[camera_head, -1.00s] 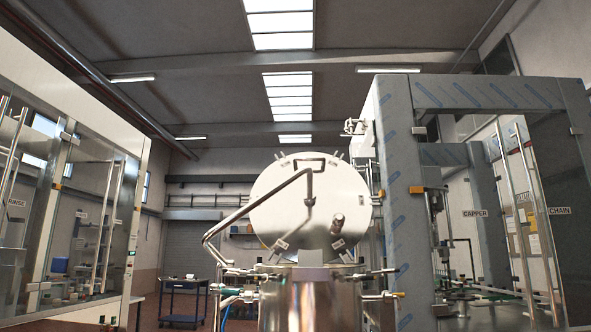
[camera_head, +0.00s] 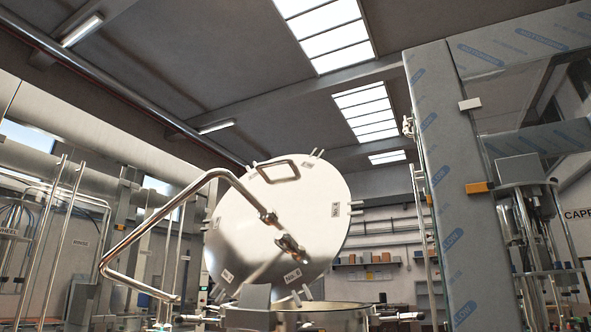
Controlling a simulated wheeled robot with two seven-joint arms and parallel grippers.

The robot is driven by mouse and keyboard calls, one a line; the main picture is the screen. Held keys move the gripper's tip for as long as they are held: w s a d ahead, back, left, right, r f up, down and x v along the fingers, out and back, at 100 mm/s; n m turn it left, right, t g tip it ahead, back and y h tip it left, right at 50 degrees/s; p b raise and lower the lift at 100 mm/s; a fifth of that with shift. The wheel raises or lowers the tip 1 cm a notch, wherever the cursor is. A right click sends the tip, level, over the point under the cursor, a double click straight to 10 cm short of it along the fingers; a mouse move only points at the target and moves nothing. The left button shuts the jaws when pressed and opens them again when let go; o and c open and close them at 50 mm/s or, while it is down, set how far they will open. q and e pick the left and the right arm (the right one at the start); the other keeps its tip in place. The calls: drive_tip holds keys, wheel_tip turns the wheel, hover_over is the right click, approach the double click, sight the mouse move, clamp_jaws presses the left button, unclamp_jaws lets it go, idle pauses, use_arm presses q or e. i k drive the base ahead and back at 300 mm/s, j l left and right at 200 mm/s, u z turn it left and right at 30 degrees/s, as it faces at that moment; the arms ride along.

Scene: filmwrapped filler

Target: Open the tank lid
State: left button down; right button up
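The round steel tank lid (camera_head: 300,225) is tilted up on edge above the tank (camera_head: 320,312), whose rim shows at the bottom middle. A handle (camera_head: 278,170) sits near the lid's upper edge. A bent steel pipe (camera_head: 170,222) runs in front of the lid from the left to a fitting near its middle. The lid stands raised and leaning back from the opening. Neither of my grippers shows in this view.
A tall grey film-wrapped machine frame (camera_head: 440,180) stands close on the right. Glass-fronted machinery with vertical rods (camera_head: 55,235) is at the left. Shelves with boxes (camera_head: 368,260) are on the back wall.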

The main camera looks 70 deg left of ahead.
sight(279, 228)
drive_tip(key=i+j+z, duration=0.1)
drive_tip(key=i+z, duration=0.4)
drive_tip(key=i+j+z, duration=0.2)
drive_tip(key=z, duration=0.25)
drive_tip(key=j+z, duration=0.15)
drive_tip(key=z, duration=0.55)
drive_tip(key=i+j+z, duration=0.1)
drive_tip(key=z, duration=0.55)
drive_tip(key=j+z, duration=0.25)
drive_tip(key=z, duration=0.45)
drive_tip(key=k+j+z, duration=0.1)
drive_tip(key=z, duration=0.6)
drive_tip(key=k+j+z, duration=0.1)
drive_tip(key=z, duration=0.55)
drive_tip(key=k+j+z, duration=0.1)
drive_tip(key=z, duration=0.6)
drive_tip(key=k+z, duration=0.15)
drive_tip(key=z, duration=0.55)
drive_tip(key=k+l+z, duration=0.1)
drive_tip(key=z, duration=0.55)
